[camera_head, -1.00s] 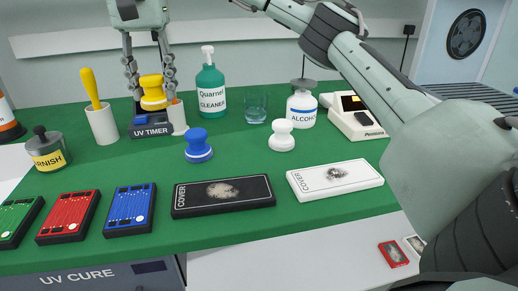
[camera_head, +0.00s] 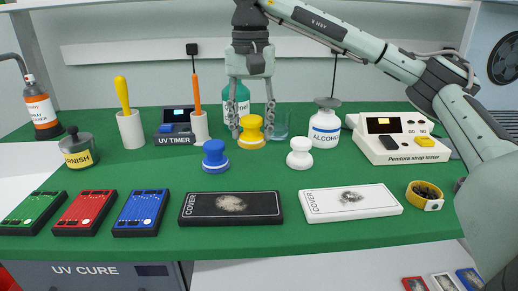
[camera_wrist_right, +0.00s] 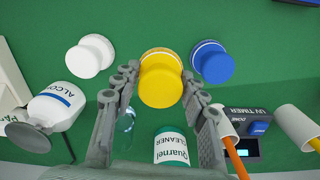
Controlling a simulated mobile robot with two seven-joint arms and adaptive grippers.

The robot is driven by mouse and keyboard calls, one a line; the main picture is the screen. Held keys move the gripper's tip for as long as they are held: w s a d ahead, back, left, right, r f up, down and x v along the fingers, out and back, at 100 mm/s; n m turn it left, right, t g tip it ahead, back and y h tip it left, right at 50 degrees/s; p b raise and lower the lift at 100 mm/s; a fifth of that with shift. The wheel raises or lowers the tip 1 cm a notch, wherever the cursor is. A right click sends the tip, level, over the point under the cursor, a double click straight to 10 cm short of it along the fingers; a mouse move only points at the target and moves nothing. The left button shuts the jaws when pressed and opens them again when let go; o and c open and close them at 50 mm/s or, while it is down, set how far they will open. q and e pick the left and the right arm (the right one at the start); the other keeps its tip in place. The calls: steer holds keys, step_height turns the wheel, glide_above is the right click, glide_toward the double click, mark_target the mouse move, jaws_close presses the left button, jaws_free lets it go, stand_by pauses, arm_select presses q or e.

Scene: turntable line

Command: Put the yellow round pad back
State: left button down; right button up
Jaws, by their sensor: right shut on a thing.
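The yellow round pad (camera_head: 251,138) is a knobbed yellow disc with a pale band near its base. My right gripper (camera_head: 251,122) reaches down from above and is shut on it. The right wrist view also shows the yellow pad (camera_wrist_right: 160,80) between my right gripper's fingers (camera_wrist_right: 160,88). The pad is upright, behind and between the blue round pad (camera_head: 215,157) and the white round pad (camera_head: 300,154), apart from both. I cannot tell whether it touches the green mat (camera_head: 390,226). My left gripper is not in view.
The green cleaner bottle (camera_head: 237,96) and a clear glass (camera_head: 279,122) stand close behind the gripper. The alcohol bottle (camera_head: 325,128) is to the right, the UV timer (camera_head: 176,128) to the left. Black (camera_head: 231,207) and white (camera_head: 350,202) cover plates lie in front.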

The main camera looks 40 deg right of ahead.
mark_target(259, 135)
steer(key=shift+s+d+f, duration=0.5)
steer(key=shift+s, duration=0.05)
step_height(259, 135, down, 3)
steer(key=shift+f, duration=0.15)
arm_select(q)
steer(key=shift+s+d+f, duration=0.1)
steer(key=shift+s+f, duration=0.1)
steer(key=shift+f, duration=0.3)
arm_select(e)
steer(key=shift+f, duration=0.3)
steer(key=shift+f, duration=0.1)
steer(key=shift+f, duration=0.1)
steer(key=o, duration=1.1)
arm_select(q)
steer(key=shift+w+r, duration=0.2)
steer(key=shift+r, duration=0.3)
